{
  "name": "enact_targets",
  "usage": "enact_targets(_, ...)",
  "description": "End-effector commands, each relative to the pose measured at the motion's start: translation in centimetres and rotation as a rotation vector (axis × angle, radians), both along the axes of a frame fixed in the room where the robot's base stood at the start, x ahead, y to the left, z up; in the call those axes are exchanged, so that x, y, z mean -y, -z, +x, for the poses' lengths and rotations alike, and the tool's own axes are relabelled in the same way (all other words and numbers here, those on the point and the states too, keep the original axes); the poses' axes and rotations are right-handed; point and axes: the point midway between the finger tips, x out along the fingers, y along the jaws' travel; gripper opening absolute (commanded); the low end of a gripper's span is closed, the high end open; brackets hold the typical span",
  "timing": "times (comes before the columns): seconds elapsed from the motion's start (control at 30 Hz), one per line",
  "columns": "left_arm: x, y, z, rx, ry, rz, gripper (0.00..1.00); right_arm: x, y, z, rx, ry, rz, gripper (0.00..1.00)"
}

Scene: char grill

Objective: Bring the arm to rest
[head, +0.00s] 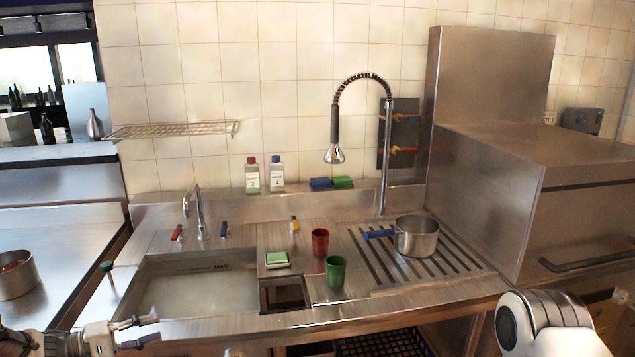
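My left gripper (150,329) shows at the lower left, in front of the sink counter's front edge. Its two dark fingers point right and stand apart, with nothing seen between them. My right arm (545,322) shows only as a white and grey link at the lower right. The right gripper is outside the picture.
The steel counter holds a filled sink basin (190,292), a red cup (320,242), a green cup (335,272) and a pot (416,236) with a blue handle on the ribbed drainboard (470,262). A steel dishwasher (535,200) stands at right. Another pot (17,277) is at far left.

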Motion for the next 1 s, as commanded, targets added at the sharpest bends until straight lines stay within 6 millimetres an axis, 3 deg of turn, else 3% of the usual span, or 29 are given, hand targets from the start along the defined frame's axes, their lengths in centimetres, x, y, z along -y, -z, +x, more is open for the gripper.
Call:
enact_targets(0.23,8.2,3.3,-0.7,-0.137,0.046,-0.071,0.4,0.0,0.1,0.0,-0.001,0.0,0.0,0.48)
enact_targets(0.37,13.9,6.5,-2.0,-0.227,0.011,-0.087,0.4,0.0,0.2,0.0,-0.001,0.0,0.0,0.48)
enact_targets(0.47,18.7,10.6,-4.6,-0.298,-0.052,-0.024,0.4,0.0,0.3,0.0,-0.001,0.0,0.0,0.48)
enact_targets(0.57,22.6,16.4,-10.2,-0.381,-0.125,0.184,0.4,0.0,0.3,0.0,-0.001,0.0,0.0,0.48)
enact_targets(0.6,23.2,18.7,-13.2,-0.413,-0.139,0.31,0.4,0.0,0.3,0.0,-0.001,0.0,0.0,0.48)
enact_targets(0.67,23.1,21.3,-18.2,-0.458,-0.126,0.522,0.4,0.0,0.4,0.0,-0.001,0.0,0.0,0.48)
enact_targets(0.7,22.4,22.6,-21.8,-0.487,-0.094,0.67,0.4,0.0,0.4,0.0,-0.001,0.0,0.0,0.48)
enact_targets(0.83,18.3,23.5,-32.3,-0.56,0.118,1.113,0.4,0.0,0.3,0.0,-0.001,0.0,0.0,0.48)
enact_targets(0.9,16.3,23.1,-35.8,-0.572,0.257,1.261,0.4,0.0,0.3,0.0,-0.001,0.0,0.0,0.48)
enact_targets(1.0,15.1,23.0,-37.2,-0.514,0.428,1.373,0.4,0.0,0.4,0.0,-0.001,0.0,0.0,0.48)
